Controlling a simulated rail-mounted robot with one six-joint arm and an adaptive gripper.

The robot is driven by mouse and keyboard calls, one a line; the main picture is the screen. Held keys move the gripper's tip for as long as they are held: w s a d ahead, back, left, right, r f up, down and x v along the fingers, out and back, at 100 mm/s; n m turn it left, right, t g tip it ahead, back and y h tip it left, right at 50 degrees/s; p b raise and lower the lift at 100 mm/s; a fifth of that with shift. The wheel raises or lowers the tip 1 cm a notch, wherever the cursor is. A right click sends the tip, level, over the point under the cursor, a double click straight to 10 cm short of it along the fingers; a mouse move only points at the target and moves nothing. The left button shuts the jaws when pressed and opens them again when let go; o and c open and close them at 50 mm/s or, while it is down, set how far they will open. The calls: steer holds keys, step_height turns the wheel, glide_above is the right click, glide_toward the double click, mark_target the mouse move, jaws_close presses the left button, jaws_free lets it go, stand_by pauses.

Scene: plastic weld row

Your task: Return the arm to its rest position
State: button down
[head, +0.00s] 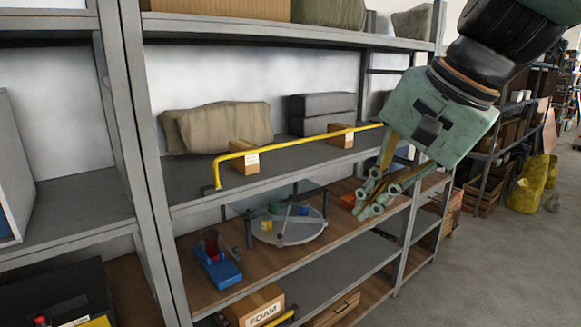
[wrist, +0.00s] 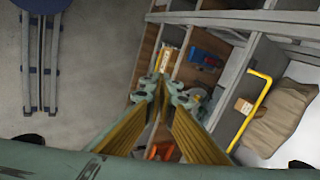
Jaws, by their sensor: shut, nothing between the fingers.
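My gripper (head: 374,196) hangs at the right of the head view, in front of the metal shelf rack (head: 150,150). Its fingers point down and to the left, and it is shut with nothing between them. In the wrist view the closed fingertips (wrist: 162,88) meet near the middle, with the floor to the left and the shelves to the right. The gripper appears apart from the shelf things. Part of the shelf edge behind it is hidden.
A yellow rail (head: 290,147) runs along the middle shelf's front. Below it stand a round turntable (head: 290,232) with small coloured pieces and a blue device (head: 218,268). A FOAM box (head: 258,306) sits lower. The grey floor (head: 480,270) at right is clear.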

steer(key=s+d+f+n+h+b, duration=0.1)
steer(key=s+d+f+n, duration=0.1)
steer(key=s+f, duration=0.2)
steer(key=s+d+f+n+h+b, duration=0.1)
steer(key=s+d+f+n+b, duration=0.1)
steer(key=s, duration=0.9)
steer(key=s+d+f+n+h+b, duration=0.1)
steer(key=s+d+f+n+b, duration=0.1)
steer(key=s+f, duration=0.4)
steer(key=shift+s+d+f+n+h, duration=0.3)
steer(key=shift+s+d+n, duration=0.55)
steer(key=shift+n, duration=0.35)
steer(key=shift+a+r, duration=0.1)
